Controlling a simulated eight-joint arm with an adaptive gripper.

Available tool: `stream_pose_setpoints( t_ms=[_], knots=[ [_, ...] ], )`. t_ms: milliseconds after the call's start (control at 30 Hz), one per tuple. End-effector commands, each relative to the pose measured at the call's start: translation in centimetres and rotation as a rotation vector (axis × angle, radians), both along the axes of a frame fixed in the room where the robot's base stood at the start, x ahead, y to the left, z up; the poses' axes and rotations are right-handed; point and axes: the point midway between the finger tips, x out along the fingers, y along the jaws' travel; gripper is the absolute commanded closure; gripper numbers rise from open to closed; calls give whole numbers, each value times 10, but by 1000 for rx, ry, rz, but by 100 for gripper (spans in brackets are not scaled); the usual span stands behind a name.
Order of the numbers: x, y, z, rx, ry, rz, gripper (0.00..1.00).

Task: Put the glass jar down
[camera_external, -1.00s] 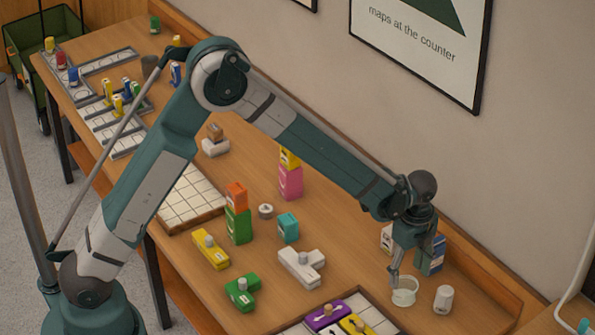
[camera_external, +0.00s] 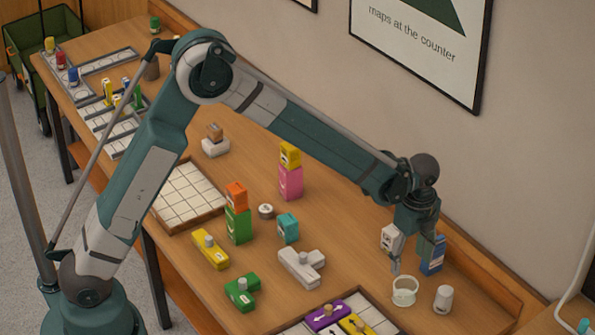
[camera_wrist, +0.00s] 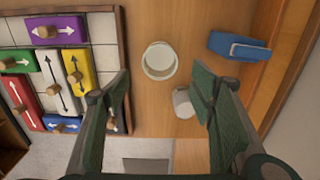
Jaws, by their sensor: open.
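The glass jar (camera_external: 404,291) stands upright on the wooden table near its right end, clear-walled with a pale round rim. My gripper (camera_external: 410,266) is open and empty, just above and behind the jar in the external view. In the wrist view the jar (camera_wrist: 160,60) lies beyond the gap between the fingertips of my gripper (camera_wrist: 163,90). The fingers look apart from it.
A whitish cylinder (camera_external: 443,299) stands close to the jar's right. A tray of arrow blocks (camera_wrist: 105,60) lies beside the jar.

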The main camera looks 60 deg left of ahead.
Motion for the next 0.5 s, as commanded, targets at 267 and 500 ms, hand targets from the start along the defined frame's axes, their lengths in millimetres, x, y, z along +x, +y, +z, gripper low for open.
stream_pose_setpoints(
  t_ms=[267, 500],
  knots=[
    [-1, 2, 4, -1, -4, 9, 45],
    [-12, 16, 30, -9, -27, 72, 45]
  ],
)
